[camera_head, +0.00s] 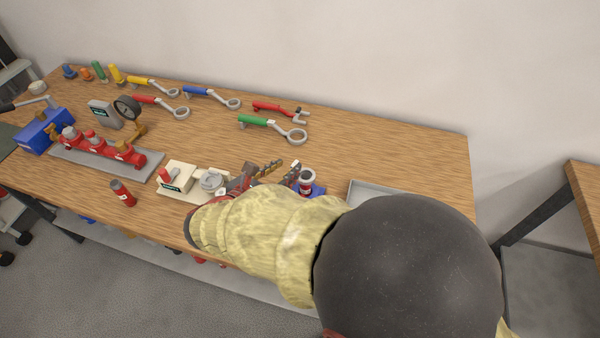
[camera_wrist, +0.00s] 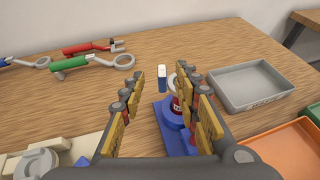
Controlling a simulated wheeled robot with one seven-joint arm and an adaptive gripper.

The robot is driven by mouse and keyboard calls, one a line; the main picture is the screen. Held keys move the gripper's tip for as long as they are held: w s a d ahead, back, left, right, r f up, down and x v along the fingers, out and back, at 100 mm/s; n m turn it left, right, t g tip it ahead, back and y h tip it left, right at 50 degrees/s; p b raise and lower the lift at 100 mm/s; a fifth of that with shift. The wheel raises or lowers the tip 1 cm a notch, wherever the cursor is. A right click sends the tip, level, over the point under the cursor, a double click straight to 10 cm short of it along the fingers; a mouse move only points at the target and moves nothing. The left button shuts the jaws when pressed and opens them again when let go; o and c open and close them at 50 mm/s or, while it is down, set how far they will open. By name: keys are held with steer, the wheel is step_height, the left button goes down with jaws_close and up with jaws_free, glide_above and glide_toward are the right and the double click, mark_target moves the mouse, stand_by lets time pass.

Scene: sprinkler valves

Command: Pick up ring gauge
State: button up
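Several handled tools with ring ends lie flat at the back of the table: yellow (camera_head: 153,86), blue (camera_head: 211,96), red (camera_head: 160,104) and green (camera_head: 272,127). The green one also shows in the wrist view (camera_wrist: 93,65). I cannot tell which thing is the ring gauge. My gripper (camera_head: 283,169) is open, in front of the green tool, and holds nothing visible. In the wrist view its fingers (camera_wrist: 160,82) are spread, with a small blue-and-white block (camera_wrist: 162,78) beyond them. A red-and-white cylinder (camera_head: 306,182) on a blue base (camera_wrist: 178,140) is partly hidden by the right finger.
A grey tray (camera_wrist: 250,86) stands right of my gripper, with an orange tray (camera_wrist: 290,150) nearer. A red valve manifold (camera_head: 103,149), a dial gauge (camera_head: 127,107) and a small red cylinder (camera_head: 123,193) are at left. The back right tabletop is clear.

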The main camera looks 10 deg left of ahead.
mark_target(293, 165)
steer(key=b+x, duration=0.1)
steer(key=x, duration=0.2)
steer(key=shift+w+d+f, duration=0.2)
steer(key=shift+w, duration=0.05)
steer(key=shift+c, duration=1)
jaws_close()
